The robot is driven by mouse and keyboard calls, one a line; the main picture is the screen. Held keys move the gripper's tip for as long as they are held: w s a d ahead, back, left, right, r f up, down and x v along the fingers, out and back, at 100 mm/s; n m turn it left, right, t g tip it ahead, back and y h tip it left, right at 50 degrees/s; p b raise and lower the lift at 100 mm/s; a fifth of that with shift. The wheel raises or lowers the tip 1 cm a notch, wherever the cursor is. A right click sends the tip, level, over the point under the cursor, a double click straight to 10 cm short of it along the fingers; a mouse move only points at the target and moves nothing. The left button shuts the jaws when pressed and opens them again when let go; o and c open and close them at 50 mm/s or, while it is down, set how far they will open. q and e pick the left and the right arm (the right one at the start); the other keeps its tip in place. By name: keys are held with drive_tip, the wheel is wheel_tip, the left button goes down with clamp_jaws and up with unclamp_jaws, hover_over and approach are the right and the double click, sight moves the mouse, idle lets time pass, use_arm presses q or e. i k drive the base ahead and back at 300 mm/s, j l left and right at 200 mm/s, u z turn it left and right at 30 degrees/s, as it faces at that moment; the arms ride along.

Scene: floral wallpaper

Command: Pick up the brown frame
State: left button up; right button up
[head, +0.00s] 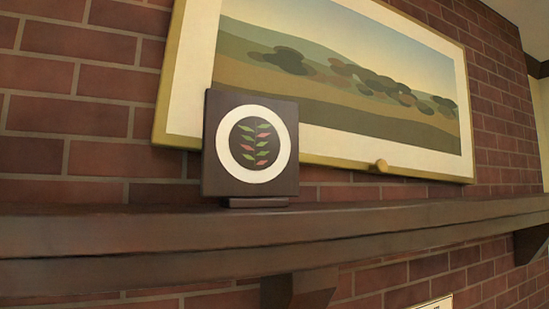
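The brown frame (215,176) is a dark, square piece with a white ring around a leaf pattern of green and reddish leaves. It stands upright on a small dark base on the wooden shelf (400,221), left of the middle in the head view. It overlaps the lower left part of the picture behind it. Neither of my grippers shows in the head view.
A large landscape picture (340,75) in a pale gold frame is on the red brick wall (75,150) behind the shelf. A bracket (300,290) supports the shelf from below. The shelf top right of the brown frame is clear.

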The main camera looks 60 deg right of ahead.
sight(249, 153)
drive_tip(key=k+j+z, duration=0.1)
drive_tip(key=z, duration=1.4)
drive_tip(key=k+l, duration=0.05)
